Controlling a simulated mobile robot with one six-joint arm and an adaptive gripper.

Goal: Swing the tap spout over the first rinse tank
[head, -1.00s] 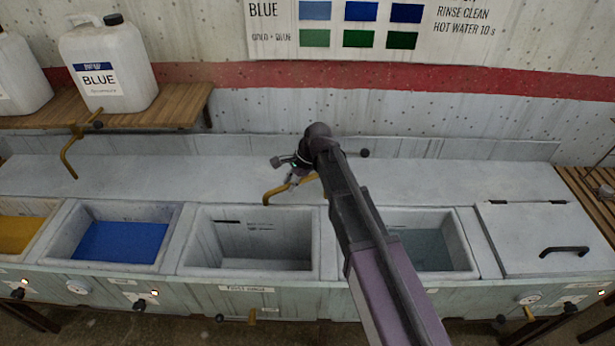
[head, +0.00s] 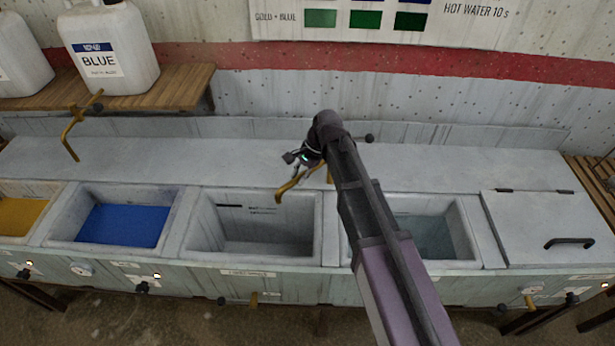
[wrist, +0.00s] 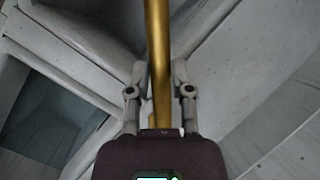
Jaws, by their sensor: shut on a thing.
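The brass tap spout (head: 287,189) reaches forward and left from the back ledge. Its downturned tip overlaps the rear part of the first rinse tank (head: 208,243), right of the tank's middle. This grey open tank has a label on its front. My gripper (head: 308,172) is at the spout, partly hidden by my own arm in the head view. In the wrist view, my gripper (wrist: 160,75) has its fingers on either side of the brass spout (wrist: 157,40), shut on it. The tap's base is mostly hidden behind my arm.
A blue-filled tank (head: 122,225) lies to the left and another rinse tank (head: 440,237) to the right, partly behind my arm. A closed lid (head: 540,215) is farther right. A second brass tap (head: 70,140) and a BLUE jug (head: 108,50) stand at the left.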

